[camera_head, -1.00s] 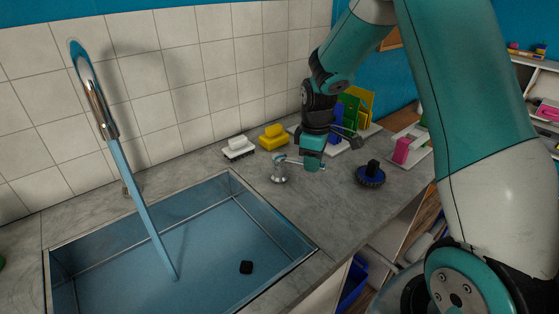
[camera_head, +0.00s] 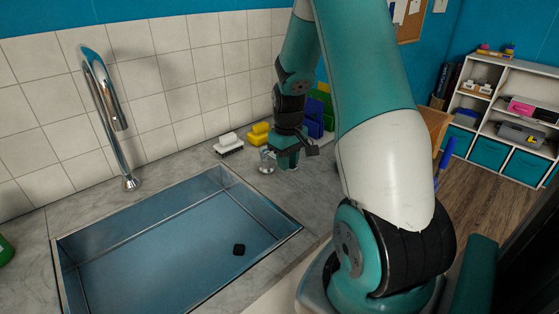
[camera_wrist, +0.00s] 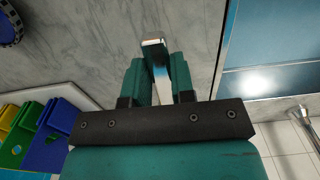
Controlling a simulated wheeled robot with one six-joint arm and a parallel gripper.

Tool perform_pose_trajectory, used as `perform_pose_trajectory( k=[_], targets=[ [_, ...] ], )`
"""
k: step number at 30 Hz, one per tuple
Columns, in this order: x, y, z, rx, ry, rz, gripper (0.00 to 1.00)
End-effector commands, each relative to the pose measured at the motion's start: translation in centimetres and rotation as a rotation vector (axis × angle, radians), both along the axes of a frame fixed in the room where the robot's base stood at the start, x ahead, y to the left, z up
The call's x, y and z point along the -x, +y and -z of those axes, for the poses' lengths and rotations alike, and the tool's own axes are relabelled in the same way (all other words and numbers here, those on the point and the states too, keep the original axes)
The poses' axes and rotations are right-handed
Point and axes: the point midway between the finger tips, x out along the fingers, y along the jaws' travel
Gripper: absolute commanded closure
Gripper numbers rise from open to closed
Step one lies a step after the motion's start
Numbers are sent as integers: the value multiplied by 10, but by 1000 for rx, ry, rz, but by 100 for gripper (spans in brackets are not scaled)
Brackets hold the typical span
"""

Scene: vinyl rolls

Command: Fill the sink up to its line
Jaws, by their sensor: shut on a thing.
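The sink (camera_head: 62,262) holds bluish water. A thin pale line runs around its inner walls; I cannot tell exactly how the water stands against it. A short metal handle (camera_head: 266,161) stands on the counter right of the sink. My gripper (camera_head: 287,160) is shut on its lever, low beside the handle's base. In the wrist view the lever (camera_wrist: 155,55) runs between the fingers of my gripper (camera_wrist: 158,78).
A white brush (camera_head: 229,143) and a yellow brush (camera_head: 259,133) lie by the tiled wall. Blue and green boards (camera_head: 314,116) stand behind my gripper. A blue round brush (camera_wrist: 8,28) shows in the wrist view. A white shelf (camera_head: 510,105) stands far right.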

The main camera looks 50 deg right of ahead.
Motion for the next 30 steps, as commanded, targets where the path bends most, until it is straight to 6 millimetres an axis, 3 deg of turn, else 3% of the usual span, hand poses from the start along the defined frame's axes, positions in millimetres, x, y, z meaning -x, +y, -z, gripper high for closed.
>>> perform_pose_trajectory(
  k=[11, 12, 15, 25, 30],
  targets=[
    [-5, -1, -3, 6, -17, 6, 100],
    [-5, -1, -3, 5, -16, 6, 68],
    [-4, -1, -2, 5, -12, 6, 51],
    [-2, 0, -5, 3, -7, 6, 51],
    [-2, -1, -30, 6, -10, 5, 51]
  ],
)
